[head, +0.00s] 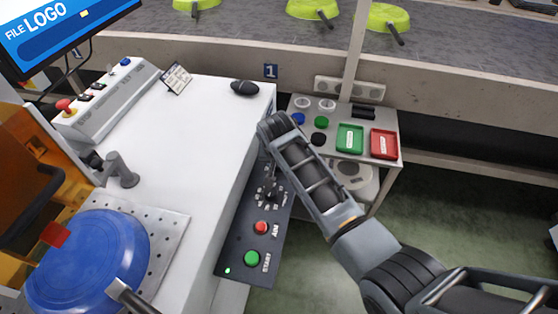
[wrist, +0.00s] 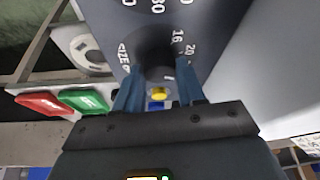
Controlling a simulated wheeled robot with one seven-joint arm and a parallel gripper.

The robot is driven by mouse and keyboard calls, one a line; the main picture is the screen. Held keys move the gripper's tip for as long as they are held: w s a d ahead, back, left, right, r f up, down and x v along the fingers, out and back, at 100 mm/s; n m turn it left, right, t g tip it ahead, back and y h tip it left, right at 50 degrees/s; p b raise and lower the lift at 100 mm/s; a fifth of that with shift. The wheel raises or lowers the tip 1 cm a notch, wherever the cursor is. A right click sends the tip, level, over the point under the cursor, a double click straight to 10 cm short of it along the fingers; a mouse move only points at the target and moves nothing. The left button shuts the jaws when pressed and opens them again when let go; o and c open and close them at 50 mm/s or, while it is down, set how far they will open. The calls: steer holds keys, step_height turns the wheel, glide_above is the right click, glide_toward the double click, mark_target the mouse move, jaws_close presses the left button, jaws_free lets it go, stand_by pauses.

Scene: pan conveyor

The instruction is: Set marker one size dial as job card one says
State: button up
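The marker's dark control panel (head: 238,240) is on the side of the white machine, with the size dial (head: 270,190) near its upper end. In the wrist view the dial's black knob (wrist: 155,48) has "SIZE", 16 and 20 printed around it. My gripper (wrist: 158,78) is at the dial, with its two blue fingers apart on either side of the knob. I cannot tell whether they press on it. The fingers and knob hide the pointer. A small white card (head: 177,79) stands on the machine top; its print is too small to read.
Below the dial are a red button (head: 261,227) and a green START button (head: 252,258). A grey station with green (head: 349,139) and red (head: 384,143) pads stands close behind my arm. A blue pan (head: 88,262) sits at lower left. Green pans lie on the conveyor (head: 250,22).

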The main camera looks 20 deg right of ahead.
mark_target(278, 177)
steer(key=o, duration=0.4)
steer(key=shift+r, duration=0.1)
steer(key=v, duration=0.7)
steer(key=shift+r+p, duration=0.3)
steer(key=shift+a, duration=0.1)
steer(key=shift+s, duration=0.15)
